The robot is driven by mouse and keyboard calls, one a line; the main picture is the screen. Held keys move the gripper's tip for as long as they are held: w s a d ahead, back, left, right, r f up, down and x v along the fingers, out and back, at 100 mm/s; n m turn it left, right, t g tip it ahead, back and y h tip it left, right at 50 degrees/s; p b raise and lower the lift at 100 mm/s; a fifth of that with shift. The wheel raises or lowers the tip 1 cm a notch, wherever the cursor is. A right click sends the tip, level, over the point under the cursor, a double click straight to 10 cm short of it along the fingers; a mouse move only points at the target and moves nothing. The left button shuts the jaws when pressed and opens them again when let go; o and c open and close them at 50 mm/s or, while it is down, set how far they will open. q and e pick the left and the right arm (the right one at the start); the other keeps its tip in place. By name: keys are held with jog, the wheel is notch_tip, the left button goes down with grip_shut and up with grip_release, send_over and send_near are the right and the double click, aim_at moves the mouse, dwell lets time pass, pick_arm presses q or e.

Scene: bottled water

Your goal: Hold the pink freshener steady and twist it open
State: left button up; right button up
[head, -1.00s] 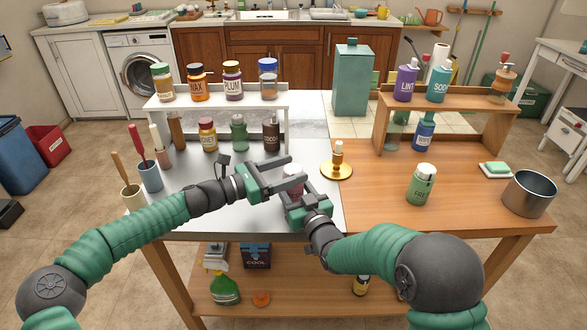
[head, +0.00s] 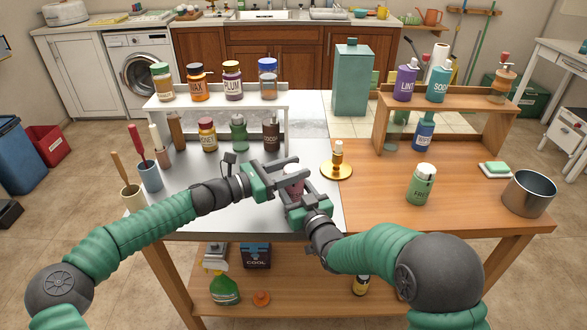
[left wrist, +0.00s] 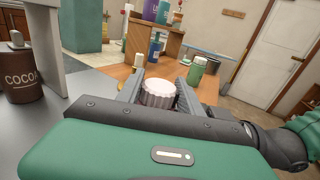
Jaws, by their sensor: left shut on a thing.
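The pink freshener (head: 294,188) stands on the grey metal part of the worktop, mostly hidden between my two grippers. My left gripper (head: 300,170) comes from the left and is shut on its top. In the left wrist view, the pale pink ribbed cap (left wrist: 158,93) sits between the two fingers of my left gripper (left wrist: 160,88). My right gripper (head: 304,194) is low at the freshener's body, from the front right. Its fingers are partly hidden, so I cannot tell whether they grip it. I cannot tell whether the cap is loose.
A brass candle holder (head: 336,170) stands just right of the grippers. A green jar (head: 421,186) and a steel pot (head: 529,193) are farther right. A low white shelf (head: 219,103) with jars is behind at left. The wooden top between candle holder and green jar is clear.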

pick_arm(q)
jog(key=shift+w+a+n+t, duration=0.15)
jog(key=shift+n+t, duration=0.15)
jog(key=shift+t, duration=0.1)
jog(key=shift+n+t+y, duration=0.4)
jog(key=shift+t, duration=0.2)
jog(key=shift+s+d+n+t+y, duration=0.2)
jog(key=shift+d+n+t+y, duration=0.1)
jog(key=shift+n+t+y, duration=0.35)
jog(key=shift+s+d+n+t+y, duration=0.2)
jog(key=shift+d+n+t+y, duration=0.1)
jog(key=shift+n+t+y, duration=0.3)
jog(key=shift+w+a+f+n+t+y, duration=0.1)
jog(key=shift+a+n+t+y, duration=0.1)
jog(key=shift+n+t+y, duration=0.85)
jog(key=shift+w+a+n+t+y, duration=0.15)
jog(key=shift+n+t+y, duration=0.45)
jog(key=shift+y, duration=0.7)
jog(key=shift+a, duration=0.1)
jog(key=o, duration=1.4)
